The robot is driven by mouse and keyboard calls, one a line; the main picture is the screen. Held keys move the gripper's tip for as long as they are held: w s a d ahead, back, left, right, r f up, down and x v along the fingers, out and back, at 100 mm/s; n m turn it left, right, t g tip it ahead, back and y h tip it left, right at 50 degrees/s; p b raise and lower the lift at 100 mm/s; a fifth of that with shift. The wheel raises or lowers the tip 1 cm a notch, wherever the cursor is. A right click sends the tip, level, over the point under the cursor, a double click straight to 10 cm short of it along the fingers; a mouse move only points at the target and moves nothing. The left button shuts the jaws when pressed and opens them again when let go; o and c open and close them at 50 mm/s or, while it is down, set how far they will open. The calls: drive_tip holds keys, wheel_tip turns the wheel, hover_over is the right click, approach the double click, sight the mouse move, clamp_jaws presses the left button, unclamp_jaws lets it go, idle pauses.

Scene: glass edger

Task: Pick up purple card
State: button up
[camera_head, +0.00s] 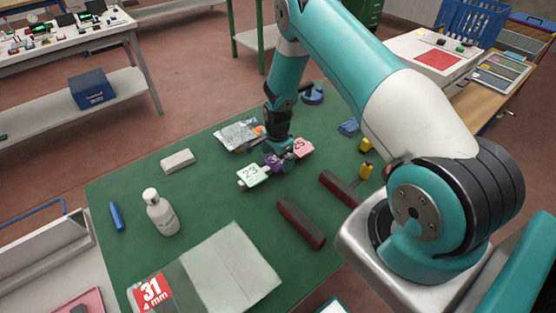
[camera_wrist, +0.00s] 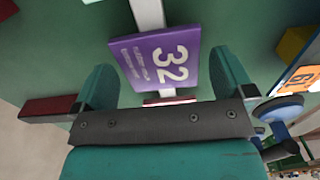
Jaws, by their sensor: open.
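The purple card (camera_wrist: 158,58), marked 32, shows in the wrist view between my open gripper's fingers (camera_wrist: 165,88), with a pale strip behind it. In the head view the purple card (camera_head: 272,161) is small and partly hidden, between a pale green card marked 22 (camera_head: 254,176) and a pink card marked 25 (camera_head: 299,147). My gripper (camera_head: 277,150) is low over this row of cards on the green table (camera_head: 130,205). Whether the fingers touch the card cannot be told.
A silvery packet (camera_head: 238,134) lies just left of my gripper. Dark red bars (camera_head: 301,223) lie in front, with a white bottle (camera_head: 161,213) and a pale block (camera_head: 178,161) to the left. A glass sheet marked 31 (camera_head: 235,262) lies near the front edge.

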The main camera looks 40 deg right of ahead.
drive_tip(key=shift+f+b, duration=0.25)
drive_tip(key=shift+b, duration=0.1)
idle(0.4)
drive_tip(key=c, duration=0.8)
